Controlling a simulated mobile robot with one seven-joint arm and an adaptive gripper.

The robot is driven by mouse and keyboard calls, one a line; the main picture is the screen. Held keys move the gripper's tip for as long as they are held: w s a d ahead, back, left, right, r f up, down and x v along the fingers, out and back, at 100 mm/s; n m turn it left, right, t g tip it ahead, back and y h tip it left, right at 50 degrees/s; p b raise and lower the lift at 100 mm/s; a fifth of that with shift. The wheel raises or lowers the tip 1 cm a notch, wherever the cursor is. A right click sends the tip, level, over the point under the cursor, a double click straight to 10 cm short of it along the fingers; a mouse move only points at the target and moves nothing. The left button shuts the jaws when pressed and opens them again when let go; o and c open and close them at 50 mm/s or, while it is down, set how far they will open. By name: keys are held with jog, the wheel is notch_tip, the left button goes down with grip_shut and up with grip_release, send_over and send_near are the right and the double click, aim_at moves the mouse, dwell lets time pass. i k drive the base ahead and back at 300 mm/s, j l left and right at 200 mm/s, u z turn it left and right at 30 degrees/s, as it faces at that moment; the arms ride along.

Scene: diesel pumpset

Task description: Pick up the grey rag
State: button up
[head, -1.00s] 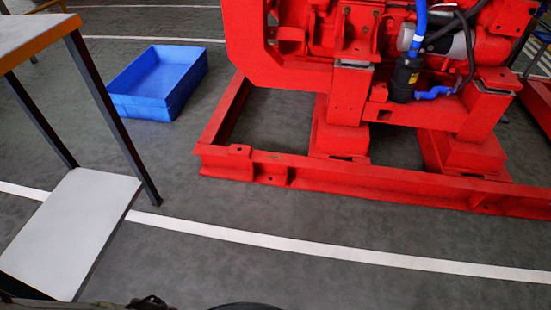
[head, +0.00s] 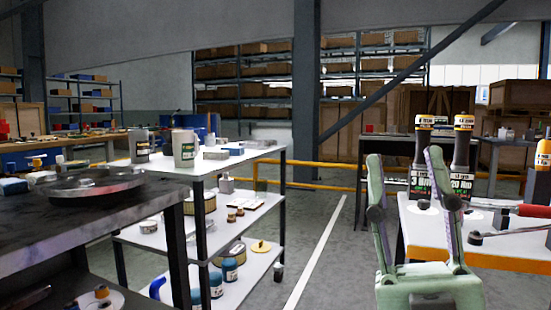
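I cannot make out the grey rag in the head view. My gripper (head: 405,156), pale green with two upright fingers, is at the lower right of the head view. Its fingers are apart, and no object shows between them. It appears in front of the left edge of a white-topped table with an orange edge (head: 490,258); I cannot tell how far apart they are.
A white three-shelf cart (head: 245,153) stands left of centre with a grey cup (head: 185,150) and small parts. A dark bench (head: 90,225) with a round metal tray (head: 95,184) is at the left. Floor between cart and gripper is clear.

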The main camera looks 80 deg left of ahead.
aim_at(220, 156)
jog(key=i+l+u, duration=0.15)
jog(key=l+u, duration=0.2)
jog(key=i+l+u, duration=0.1)
jog(key=l+u, duration=0.2)
jog(key=u, duration=2.45)
jog(key=i+l+u, duration=0.4)
jog(key=l, duration=0.2)
jog(key=k, duration=0.05)
